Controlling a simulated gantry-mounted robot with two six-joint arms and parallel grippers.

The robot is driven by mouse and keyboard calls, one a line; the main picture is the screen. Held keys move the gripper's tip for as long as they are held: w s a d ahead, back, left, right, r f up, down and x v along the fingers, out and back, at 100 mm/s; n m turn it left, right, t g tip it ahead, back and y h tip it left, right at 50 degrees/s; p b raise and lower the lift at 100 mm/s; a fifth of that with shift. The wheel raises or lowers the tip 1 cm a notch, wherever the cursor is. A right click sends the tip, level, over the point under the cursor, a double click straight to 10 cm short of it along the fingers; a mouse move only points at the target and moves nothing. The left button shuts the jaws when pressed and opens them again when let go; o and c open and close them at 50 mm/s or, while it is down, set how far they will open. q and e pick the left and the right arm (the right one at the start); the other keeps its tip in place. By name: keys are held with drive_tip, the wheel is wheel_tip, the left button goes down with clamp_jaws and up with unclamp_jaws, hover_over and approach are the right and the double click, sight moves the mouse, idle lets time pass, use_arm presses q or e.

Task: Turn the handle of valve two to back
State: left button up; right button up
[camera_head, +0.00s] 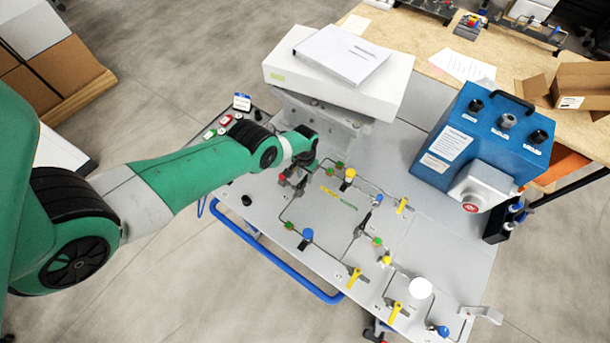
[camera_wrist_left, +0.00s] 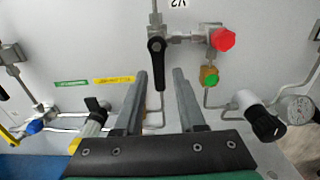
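In the left wrist view a black valve handle (camera_wrist_left: 157,58) sits on a metal fitting below an upside-down label reading V2 (camera_wrist_left: 178,3). The handle points down the picture, toward my gripper. My left gripper (camera_wrist_left: 160,75) is open, with one finger on each side of the handle's line. The handle's lower end shows in the gap, with space visible to both fingers. I cannot tell how deep it sits between them. In the head view my left gripper (camera_head: 291,177) is at the panel's upper left, and it and the arm hide the valve there. My right gripper is not in view.
A red knob (camera_wrist_left: 222,39) and a green fitting (camera_wrist_left: 209,76) are right of the handle. A black-and-white knob (camera_wrist_left: 260,118) and a gauge (camera_wrist_left: 294,109) stand farther right. In the head view a blue box (camera_head: 470,140) stands right of the panel, and a white case (camera_head: 375,92) behind.

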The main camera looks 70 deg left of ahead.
sight(305, 179)
use_arm(q)
drive_tip(key=shift+o, duration=0.4)
wheel_tip(305, 179, up, 12)
drive_tip(key=p, duration=1.1)
drive_tip(key=shift+f+p, duration=0.15)
drive_tip(key=shift+p, duration=0.15)
